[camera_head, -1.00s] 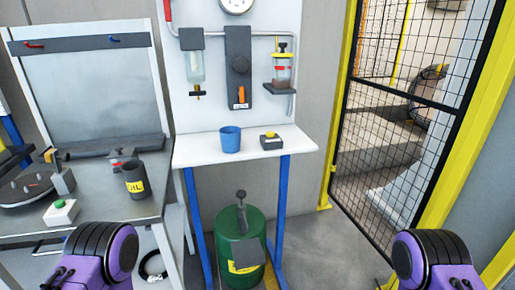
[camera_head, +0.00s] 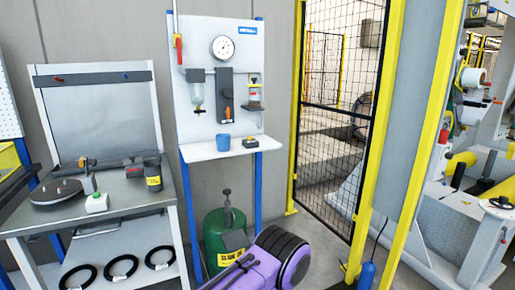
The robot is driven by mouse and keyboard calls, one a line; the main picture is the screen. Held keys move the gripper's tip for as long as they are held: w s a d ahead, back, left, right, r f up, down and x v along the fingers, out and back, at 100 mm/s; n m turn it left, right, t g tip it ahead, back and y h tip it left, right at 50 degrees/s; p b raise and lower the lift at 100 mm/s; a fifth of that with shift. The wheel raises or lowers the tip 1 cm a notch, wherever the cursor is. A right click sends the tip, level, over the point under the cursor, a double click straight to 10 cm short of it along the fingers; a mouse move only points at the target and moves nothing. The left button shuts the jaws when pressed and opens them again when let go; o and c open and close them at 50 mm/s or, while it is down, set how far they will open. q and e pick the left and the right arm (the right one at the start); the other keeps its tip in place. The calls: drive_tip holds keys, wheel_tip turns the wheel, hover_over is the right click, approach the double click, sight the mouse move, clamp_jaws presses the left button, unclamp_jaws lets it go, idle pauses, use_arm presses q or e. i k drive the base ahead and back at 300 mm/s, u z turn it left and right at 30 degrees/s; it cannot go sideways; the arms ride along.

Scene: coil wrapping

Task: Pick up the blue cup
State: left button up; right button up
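The blue cup (camera_head: 223,142) stands upright on a small white shelf table (camera_head: 203,152) with blue legs, below a wall panel. Nothing holds the cup. A purple and black part of my own arm (camera_head: 272,262) shows at the bottom, in front of and below the table. Neither of my grippers is in view.
A small black and yellow box (camera_head: 250,142) sits right of the cup. A green tank (camera_head: 224,235) stands under the table. A grey workbench (camera_head: 110,199) with an oil can (camera_head: 153,174) is at left. A yellow-framed mesh fence (camera_head: 335,120) is at right.

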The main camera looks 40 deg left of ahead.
sight(223, 141)
drive_tip(key=z, duration=0.05)
drive_tip(key=i, duration=0.95)
drive_tip(key=u, duration=0.5)
drive_tip(key=i, duration=0.75)
drive_tip(key=u, duration=0.6)
